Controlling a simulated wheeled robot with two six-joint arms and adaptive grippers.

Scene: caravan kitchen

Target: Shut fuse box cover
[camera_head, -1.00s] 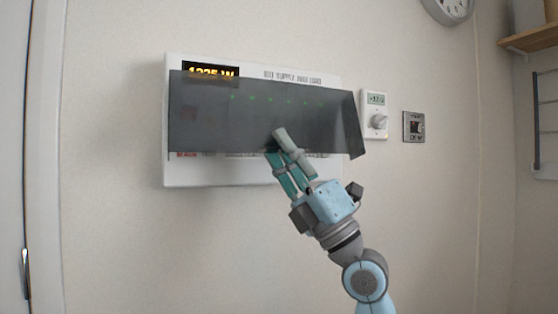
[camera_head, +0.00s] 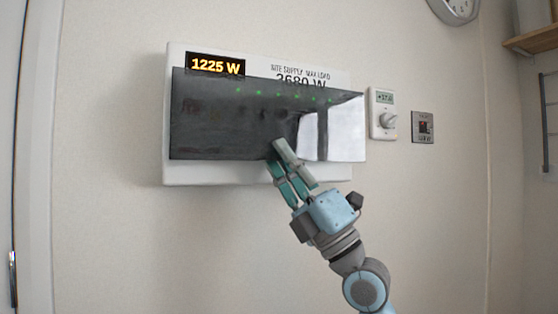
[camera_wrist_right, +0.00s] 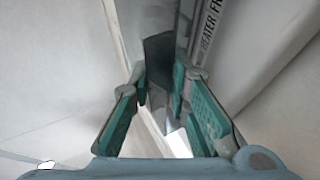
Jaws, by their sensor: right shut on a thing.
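The fuse box (camera_head: 260,176) is a white wall unit with a lit 1225 W display (camera_head: 215,66). Its dark, glossy, see-through cover (camera_head: 215,125) stands across the front, and green lights show through it. The display and part of the printed text show above the cover's top edge; the white base shows below. My right gripper (camera_head: 275,150) is at the cover's lower middle edge, shut on it. In the right wrist view, the dark cover (camera_wrist_right: 158,55) runs between the fingertips (camera_wrist_right: 161,80). The hinge and the gap behind the cover cannot be made out. My left gripper is not in view.
A white thermostat (camera_head: 383,113) and a small grey wall panel (camera_head: 423,127) are right of the fuse box. A clock (camera_head: 455,8) and a wooden shelf (camera_head: 532,40) are at upper right. The wall below and left of the box is clear.

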